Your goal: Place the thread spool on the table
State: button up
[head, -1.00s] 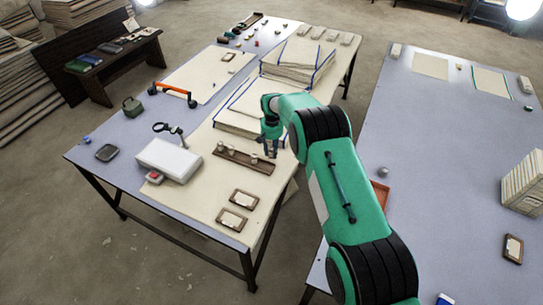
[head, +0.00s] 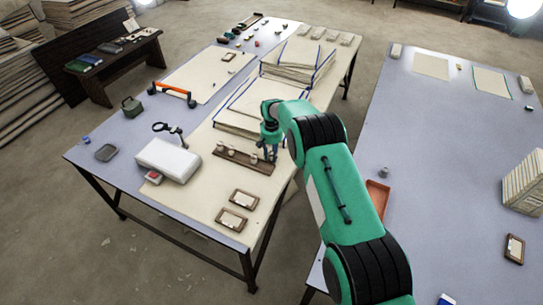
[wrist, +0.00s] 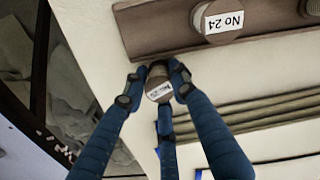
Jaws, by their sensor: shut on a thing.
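My gripper (head: 268,155) is at the right end of the wooden spool rack (head: 243,162), above the cream-covered table (head: 205,205). In the wrist view, my gripper (wrist: 158,78) has its blue fingers closed around a thread spool (wrist: 159,90) with a white label. This spool is beside the rack (wrist: 160,30), near its edge; I cannot tell whether it touches the rack or the table. In the head view the held spool is hidden or too small to make out.
A stack of folded blue-edged cloth (head: 235,120) lies close behind the rack. A white box (head: 168,158) stands left of it, and two framed cards (head: 243,199) lie in front. The table's edge is close to my gripper (wrist: 70,45). Bare cream surface lies around the cards.

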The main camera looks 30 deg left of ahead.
aim_at(272, 153)
jog(key=o, duration=0.8)
jog(key=shift+f, duration=0.1)
notch_tip(272, 153, up, 12)
jog(key=shift+r+p, duration=0.15)
jog(key=shift+p, duration=0.65)
